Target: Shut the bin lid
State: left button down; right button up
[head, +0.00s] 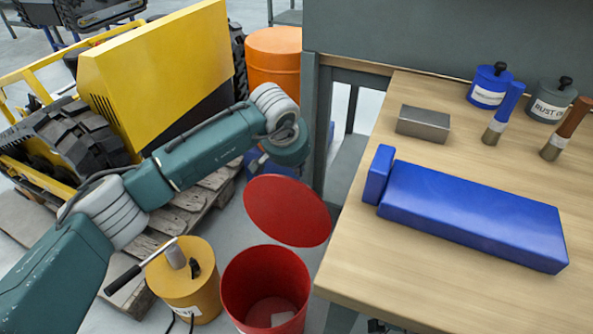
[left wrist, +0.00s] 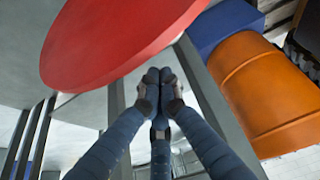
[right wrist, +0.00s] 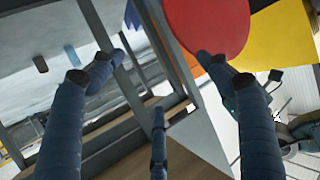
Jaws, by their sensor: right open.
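The red bin (head: 235,290) stands on the floor left of the workbench, with a pale item at its bottom. Its round red lid (head: 287,210) stands raised and tilted behind the open mouth. The lid also shows at the top of the left wrist view (left wrist: 110,35), and in the right wrist view (right wrist: 207,22). My left gripper (left wrist: 159,78) has its fingertips together with nothing visible between them, beside the lid's edge. I cannot tell if it touches the lid. In the head view its fingers are mostly hidden beyond the wrist. My right gripper (right wrist: 160,65) is open and empty.
The wooden workbench (head: 440,155) is on the right, with a blue padded block (head: 470,215) and cans. A yellow can (head: 187,285) stands left of the bin. An orange drum (head: 273,60), pallet (head: 195,200) and yellow machine (head: 155,75) are behind.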

pick_arm(q)
jog(key=shift+s+a, duration=0.15)
jog(key=shift+s, duration=0.25)
